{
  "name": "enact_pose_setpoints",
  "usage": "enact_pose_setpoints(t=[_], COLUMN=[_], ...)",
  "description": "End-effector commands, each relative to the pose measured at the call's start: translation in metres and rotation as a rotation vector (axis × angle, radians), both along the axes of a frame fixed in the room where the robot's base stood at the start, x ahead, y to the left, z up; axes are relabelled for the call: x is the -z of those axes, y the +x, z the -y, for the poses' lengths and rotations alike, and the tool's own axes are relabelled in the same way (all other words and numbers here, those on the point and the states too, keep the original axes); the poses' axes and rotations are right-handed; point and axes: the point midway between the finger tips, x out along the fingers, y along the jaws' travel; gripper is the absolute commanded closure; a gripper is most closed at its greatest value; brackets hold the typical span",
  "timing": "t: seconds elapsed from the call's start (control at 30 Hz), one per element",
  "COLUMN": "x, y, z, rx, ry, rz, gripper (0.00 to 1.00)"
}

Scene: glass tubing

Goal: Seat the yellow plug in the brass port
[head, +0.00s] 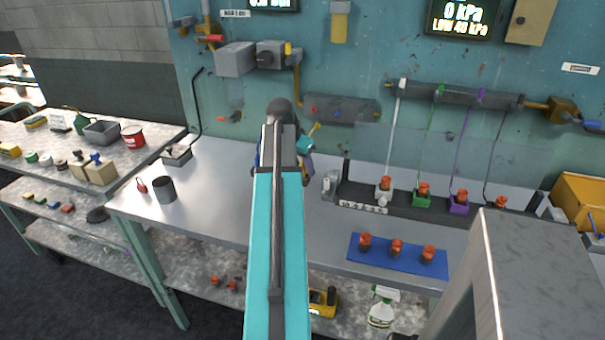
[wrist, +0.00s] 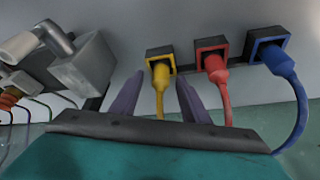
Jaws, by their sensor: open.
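In the wrist view the yellow plug (wrist: 160,72), with its yellow cord, has its head at the mouth of a dark, brass-edged square port (wrist: 152,51). I cannot tell how deep it sits. My gripper (wrist: 160,88) is open, with one purple-grey finger on each side of the yellow plug and a visible gap to each. In the head view my arm hides the plug and port, and most of the gripper.
A red plug (wrist: 215,70) and a blue plug (wrist: 279,62) sit in ports to the right of the yellow one. A grey metal fitting (wrist: 87,65) stands to the left. In the head view a blue mat (head: 375,261) with orange-capped pieces lies on the bench (head: 225,185).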

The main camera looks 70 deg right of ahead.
Motion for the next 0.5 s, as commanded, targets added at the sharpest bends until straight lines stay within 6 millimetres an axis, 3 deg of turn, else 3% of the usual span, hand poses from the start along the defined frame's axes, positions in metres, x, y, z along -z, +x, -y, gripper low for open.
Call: enact_pose_setpoints(t=[0.07, 0.3, 0.5], x=[-0.0001, -0.0001, -0.0003], y=[0.0, 0.0, 0.0001], z=[0.0, 0.0, 0.0], rx=[0.0, 0.0, 0.0], ry=[0.0, 0.0, 0.0], rz=[0.0, 0.0, 0.0], gripper=[0.6, 1.0, 1.0])
